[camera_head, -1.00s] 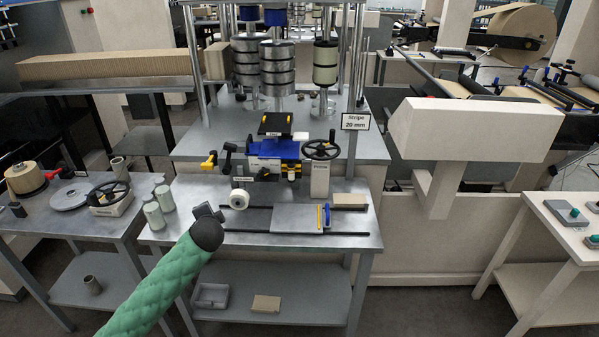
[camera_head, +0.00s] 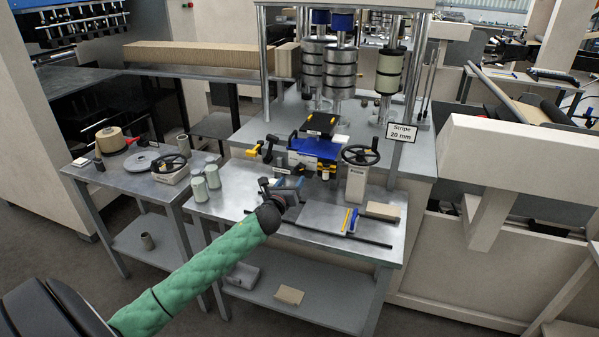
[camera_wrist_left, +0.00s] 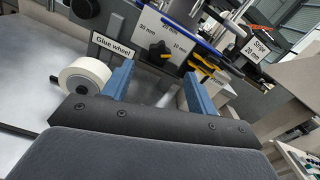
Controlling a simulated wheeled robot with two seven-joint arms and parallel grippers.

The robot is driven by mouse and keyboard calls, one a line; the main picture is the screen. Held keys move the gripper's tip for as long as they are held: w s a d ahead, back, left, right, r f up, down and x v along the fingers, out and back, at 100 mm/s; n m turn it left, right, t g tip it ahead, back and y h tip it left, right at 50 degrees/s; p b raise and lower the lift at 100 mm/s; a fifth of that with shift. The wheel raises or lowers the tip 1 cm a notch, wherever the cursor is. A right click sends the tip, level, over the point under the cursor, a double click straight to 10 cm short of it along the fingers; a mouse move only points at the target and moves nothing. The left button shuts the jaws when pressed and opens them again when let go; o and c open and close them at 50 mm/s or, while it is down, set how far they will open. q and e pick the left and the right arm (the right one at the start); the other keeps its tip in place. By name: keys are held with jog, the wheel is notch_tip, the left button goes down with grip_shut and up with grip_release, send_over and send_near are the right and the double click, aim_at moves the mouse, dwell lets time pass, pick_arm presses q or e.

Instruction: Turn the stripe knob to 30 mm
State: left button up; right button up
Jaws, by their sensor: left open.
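The stripe knob (camera_wrist_left: 157,52) is a dark, lobed knob on a grey panel in the left wrist view. The marks 30 mm, 20 mm and 10 mm stand around it, with 30 mm at its upper left. Its exact pointer setting is too small to tell. My left gripper (camera_wrist_left: 159,72) is open, its two blue fingers apart and empty, with the knob beyond and between them. In the head view the left gripper (camera_head: 277,186) is in front of the blue machine unit. A sign (camera_head: 401,133) reads "Stripe 20 mm". My right gripper is not in view.
A white glue wheel (camera_wrist_left: 84,76) sits just left of the left finger, below the "Glue wheel" label (camera_wrist_left: 113,47). A black handwheel (camera_head: 360,155) stands on a pale post to the right. Several grey cylinders stand left on the bench (camera_head: 230,205).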

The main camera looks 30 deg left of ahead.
aim_at(299, 169)
pick_arm(q)
jog(key=p+x, duration=0.3)
jog(key=x, duration=0.3)
jog(key=shift+w+r, duration=0.15)
jog(key=shift+x, duration=0.75)
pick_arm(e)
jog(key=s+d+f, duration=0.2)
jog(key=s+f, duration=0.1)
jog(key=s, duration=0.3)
pick_arm(q)
jog(key=c, duration=1)
